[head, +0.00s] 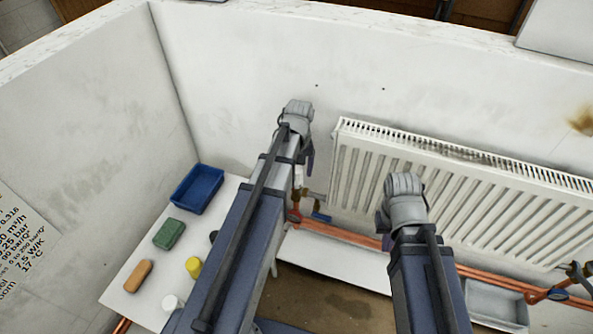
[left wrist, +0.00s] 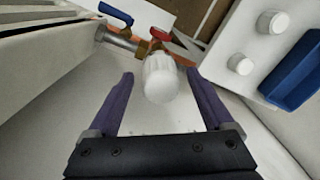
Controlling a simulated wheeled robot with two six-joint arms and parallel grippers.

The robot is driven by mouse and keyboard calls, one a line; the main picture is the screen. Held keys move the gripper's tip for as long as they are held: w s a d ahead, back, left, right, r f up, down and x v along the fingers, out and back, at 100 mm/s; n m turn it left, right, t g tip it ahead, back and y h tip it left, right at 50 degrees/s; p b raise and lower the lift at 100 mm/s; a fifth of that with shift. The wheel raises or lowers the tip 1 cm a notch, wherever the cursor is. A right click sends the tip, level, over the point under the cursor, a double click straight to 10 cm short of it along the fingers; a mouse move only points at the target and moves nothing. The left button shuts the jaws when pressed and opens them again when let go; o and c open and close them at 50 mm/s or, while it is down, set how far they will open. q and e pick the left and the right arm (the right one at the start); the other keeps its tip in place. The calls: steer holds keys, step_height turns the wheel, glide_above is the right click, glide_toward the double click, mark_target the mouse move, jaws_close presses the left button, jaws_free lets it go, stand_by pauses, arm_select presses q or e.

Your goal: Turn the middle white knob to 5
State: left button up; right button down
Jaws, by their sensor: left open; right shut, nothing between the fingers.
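A white knob (left wrist: 160,78) sits on a brass valve with a red part, beside the end of the radiator. In the left wrist view it lies between the two purple fingers of my left gripper (left wrist: 160,82), which is open. I see no clear contact, and no numbers are readable on the knob. In the head view the knob (head: 298,176) is partly hidden by my left arm, and the left gripper (head: 309,160) shows only as a purple sliver. My right gripper (head: 386,242) is shut and empty in front of the radiator, mostly hidden by its arm.
The white radiator (head: 465,195) hangs on the wall, with copper pipes (head: 350,236) below. A white table (head: 135,285) at left holds a blue tray (head: 197,189), a green block (head: 169,234), an orange block (head: 138,276) and a yellow item (head: 193,267). A grey bin (head: 497,305) stands lower right.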

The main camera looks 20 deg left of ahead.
mark_target(298, 168)
arm_select(q)
step_height(298, 168, up, 8)
steer(key=p, duration=0.8)
steer(key=shift+d, duration=0.1)
steer(key=shift+f, duration=0.1)
steer(key=s+d+m, duration=0.5)
steer(key=s+d, duration=0.2)
steer(key=d, duration=0.2)
steer(key=s+d+f+m+b, duration=0.1)
steer(key=s+d+m, duration=0.4)
steer(key=s+d, duration=0.2)
steer(key=d, duration=0.2)
steer(key=shift+s+d+y, duration=0.15)
steer(key=shift+d+y, duration=0.15)
steer(key=shift+y, duration=0.1)
